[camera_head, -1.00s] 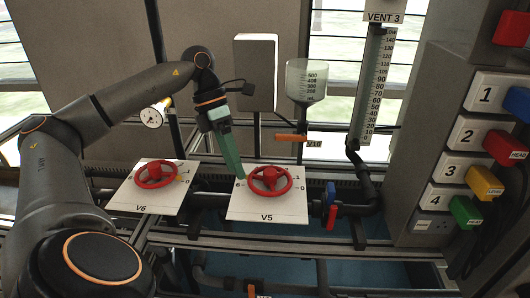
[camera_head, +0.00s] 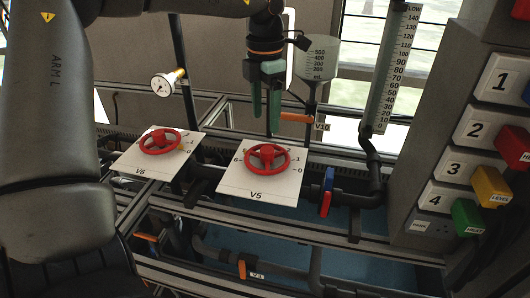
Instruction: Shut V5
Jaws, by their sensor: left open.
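The V5 valve is a red handwheel (camera_head: 267,154) on a white plate (camera_head: 240,188) labelled V5, with the marks 6, 1 and 0 around it. I cannot make out a pointer setting. My left gripper (camera_head: 266,124) has two green fingers pointing down, with a gap between them. In the picture it hangs just above the wheel's far rim, apart from it and holding nothing. My right gripper does not show.
The V6 red wheel (camera_head: 160,141) is on a plate to the left. A gauge (camera_head: 165,84), an orange V10 lever (camera_head: 296,117) and a clear funnel (camera_head: 318,60) stand behind. A blue-and-red lever (camera_head: 326,191) is right of V5.

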